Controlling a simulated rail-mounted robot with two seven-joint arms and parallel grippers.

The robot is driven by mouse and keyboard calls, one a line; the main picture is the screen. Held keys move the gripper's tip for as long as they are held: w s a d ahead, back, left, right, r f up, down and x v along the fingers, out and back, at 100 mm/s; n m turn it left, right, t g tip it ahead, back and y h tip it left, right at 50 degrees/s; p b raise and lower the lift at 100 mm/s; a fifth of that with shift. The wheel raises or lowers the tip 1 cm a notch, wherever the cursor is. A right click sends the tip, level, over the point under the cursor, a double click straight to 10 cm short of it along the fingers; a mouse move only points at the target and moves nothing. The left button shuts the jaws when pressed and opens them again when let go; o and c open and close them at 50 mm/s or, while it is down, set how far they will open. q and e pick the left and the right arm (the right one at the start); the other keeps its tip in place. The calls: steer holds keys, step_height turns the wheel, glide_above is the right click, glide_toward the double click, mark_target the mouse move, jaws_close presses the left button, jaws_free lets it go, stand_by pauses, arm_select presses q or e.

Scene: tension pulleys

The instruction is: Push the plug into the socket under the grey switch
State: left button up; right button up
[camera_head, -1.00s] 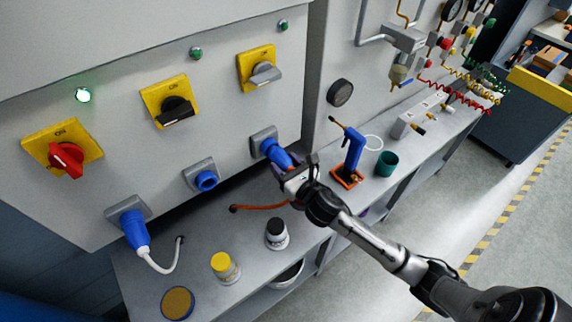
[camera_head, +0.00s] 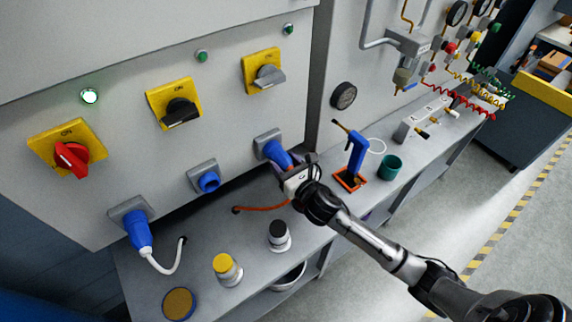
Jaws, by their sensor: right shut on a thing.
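The grey switch (camera_head: 268,74) sits on a yellow plate at the right of the cabinet front. Below it is its socket (camera_head: 264,137), a grey housing with a blue body. My right gripper (camera_head: 293,170) is shut on the blue plug (camera_head: 277,155) at the mouth of this socket. The plug lines up with the socket and appears to meet it; the gripper partly hides it, and I cannot tell how deep it sits. An orange cable (camera_head: 262,208) runs left from near the gripper along the bench. My left gripper is not in view.
A red switch (camera_head: 71,158) and a black switch (camera_head: 178,110) are on the cabinet. Another blue plug (camera_head: 137,232) with a white cable sits in the left socket; the middle socket (camera_head: 207,180) is empty. Jars, a blue tool (camera_head: 356,152) and a green cup (camera_head: 390,166) stand on the bench.

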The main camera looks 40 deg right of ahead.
steer(key=o, duration=1.4)
steer(key=shift+s+a+f, duration=0.1)
steer(key=shift+s+a, duration=0.05)
steer(key=shift+s, duration=2.15)
steer(key=shift+s+a+r, duration=0.1)
steer(key=shift+s+a, duration=0.05)
steer(key=shift+s, duration=2.2)
steer(key=shift+s+a+f, duration=0.1)
steer(key=shift+s+a, duration=0.05)
steer(key=shift+s, duration=2.15)
